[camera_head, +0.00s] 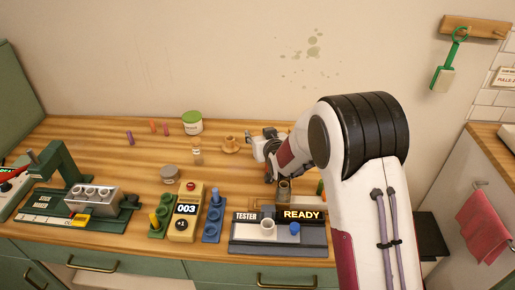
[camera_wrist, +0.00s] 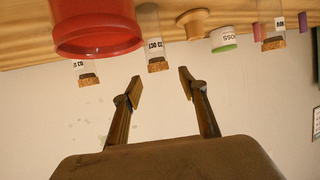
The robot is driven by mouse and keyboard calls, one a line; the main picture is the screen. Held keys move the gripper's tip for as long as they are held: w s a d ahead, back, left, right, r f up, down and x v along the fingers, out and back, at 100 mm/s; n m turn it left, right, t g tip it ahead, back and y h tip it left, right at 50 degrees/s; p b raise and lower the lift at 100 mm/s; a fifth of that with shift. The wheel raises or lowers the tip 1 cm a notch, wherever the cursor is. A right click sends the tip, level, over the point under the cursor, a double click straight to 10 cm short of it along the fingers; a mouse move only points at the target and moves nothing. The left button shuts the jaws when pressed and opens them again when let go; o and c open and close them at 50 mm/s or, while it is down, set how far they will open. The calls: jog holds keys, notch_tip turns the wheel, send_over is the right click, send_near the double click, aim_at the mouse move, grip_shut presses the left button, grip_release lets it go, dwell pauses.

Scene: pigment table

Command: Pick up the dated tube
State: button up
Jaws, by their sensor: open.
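A clear tube with a cork and a white label, which seems to read "03 OCT" (camera_wrist: 154,42), shows upside down in the wrist view, ahead of the gap between my fingers and apart from them. A second corked, labelled tube (camera_wrist: 86,72) is to its left, partly behind a large red object, and a third (camera_wrist: 271,35) is at the right; their labels are hard to read. My gripper (camera_wrist: 161,86) is open, with nothing between its fingers. In the head view my gripper (camera_head: 265,150) is above the right part of the table, partly hidden by my arm. A small corked tube (camera_head: 197,155) stands to its left.
The large red object (camera_wrist: 97,35) is close to the wrist camera. A wooden holder (camera_head: 231,145) and a green-lidded jar (camera_head: 193,122) stand at the back. The tester (camera_head: 249,246) is in front, left of it a yellow counter (camera_head: 187,222). Clear wood lies at left centre.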

jog(key=shift+f, duration=0.15)
jog(key=shift+f, duration=1.55)
jog(key=shift+x, duration=1.55)
jog(key=c, duration=1.1)
